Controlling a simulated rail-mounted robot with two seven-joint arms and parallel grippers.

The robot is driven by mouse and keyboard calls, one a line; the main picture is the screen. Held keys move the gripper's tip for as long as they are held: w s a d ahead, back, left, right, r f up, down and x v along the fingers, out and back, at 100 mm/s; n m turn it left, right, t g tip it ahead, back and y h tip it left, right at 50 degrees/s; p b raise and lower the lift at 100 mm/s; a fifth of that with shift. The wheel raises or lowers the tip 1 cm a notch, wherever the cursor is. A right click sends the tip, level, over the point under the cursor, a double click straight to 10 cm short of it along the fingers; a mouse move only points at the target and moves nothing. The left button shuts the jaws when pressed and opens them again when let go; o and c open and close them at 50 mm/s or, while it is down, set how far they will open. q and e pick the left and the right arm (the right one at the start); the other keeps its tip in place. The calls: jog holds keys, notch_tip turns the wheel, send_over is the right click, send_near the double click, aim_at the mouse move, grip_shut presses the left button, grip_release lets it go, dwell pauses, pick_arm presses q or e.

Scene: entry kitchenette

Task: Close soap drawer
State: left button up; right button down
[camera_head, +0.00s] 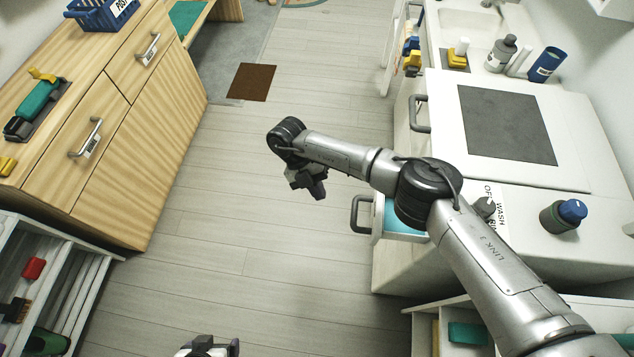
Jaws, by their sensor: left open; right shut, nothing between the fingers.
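The soap drawer is the small white drawer (377,222) that sticks out of the white unit on the right. Its dark handle (356,214) faces left and a teal inside shows. My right arm passes above the drawer and hides part of it. My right gripper (314,190) is shut and empty, to the left of the handle and apart from it. My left gripper (212,348) is open at the bottom edge, well away from the drawer and partly cut off by the frame.
A wooden cabinet (150,120) stands on the left. An open shelf (50,285) is at the lower left. The floor between is clear.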

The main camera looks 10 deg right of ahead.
jog(key=s+d+f+p, duration=0.2)
jog(key=s+d+f, duration=0.1)
jog(key=s+d, duration=0.1)
jog(key=shift+s+d+f, duration=0.25)
jog(key=shift+s+d, duration=0.1)
jog(key=shift+d, duration=0.3)
jog(key=shift+d, duration=0.15)
